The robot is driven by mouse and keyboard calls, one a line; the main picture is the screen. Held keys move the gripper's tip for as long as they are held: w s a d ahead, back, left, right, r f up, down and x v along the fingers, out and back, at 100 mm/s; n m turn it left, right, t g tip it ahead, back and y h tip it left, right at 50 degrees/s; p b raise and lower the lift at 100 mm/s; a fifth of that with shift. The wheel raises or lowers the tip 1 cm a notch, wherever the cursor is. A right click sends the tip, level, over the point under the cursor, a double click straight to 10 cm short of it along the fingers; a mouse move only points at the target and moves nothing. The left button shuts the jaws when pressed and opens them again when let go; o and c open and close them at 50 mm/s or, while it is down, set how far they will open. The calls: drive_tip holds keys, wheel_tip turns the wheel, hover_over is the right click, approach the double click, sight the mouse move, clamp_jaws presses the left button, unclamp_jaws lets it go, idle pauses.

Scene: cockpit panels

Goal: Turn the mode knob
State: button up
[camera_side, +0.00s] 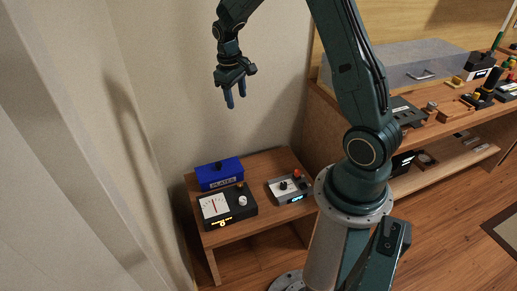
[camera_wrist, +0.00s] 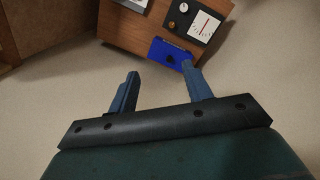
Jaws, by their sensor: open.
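My gripper (camera_side: 236,101) is open and empty, high above the small wooden table and well apart from everything on it. Its two blue fingers also show in the wrist view (camera_wrist: 160,70). A black meter box (camera_side: 230,216) on the table has a white dial with a red needle, a pale knob (camera_side: 242,201) and a glowing yellow mark. A grey box (camera_side: 291,196) to its right carries a black knob (camera_side: 283,186), a red part on top and a lit blue display. I cannot tell which knob is the mode knob.
A blue box (camera_side: 220,178) labelled PLATES stands behind the meter box; it also shows near the right finger in the wrist view (camera_wrist: 168,53). The wooden table (camera_side: 258,228) stands by the wall and curtain. A cluttered workbench (camera_side: 450,115) is at the right. Air around my gripper is clear.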

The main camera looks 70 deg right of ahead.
drive_tip(key=s+d+f+g, duration=0.1)
drive_tip(key=d+f, duration=0.3)
drive_tip(key=f, duration=0.4)
drive_tip(key=s+d+f+g, duration=0.1)
drive_tip(key=d+f, duration=0.3)
drive_tip(key=f, duration=0.4)
drive_tip(key=g+y, duration=0.1)
drive_tip(key=g, duration=0.1)
approach(283, 184)
drive_tip(key=shift+m, duration=0.3)
drive_tip(key=v, duration=0.3)
drive_tip(key=d+v, duration=0.1)
drive_tip(key=v, duration=0.1)
drive_tip(key=shift+r, duration=0.1)
drive_tip(key=shift+a+x, duration=0.15)
drive_tip(key=shift+x, duration=3.3)
drive_tip(key=shift+a+x, duration=0.2)
drive_tip(key=shift+x, duration=3.2)
drive_tip(key=c, duration=1)
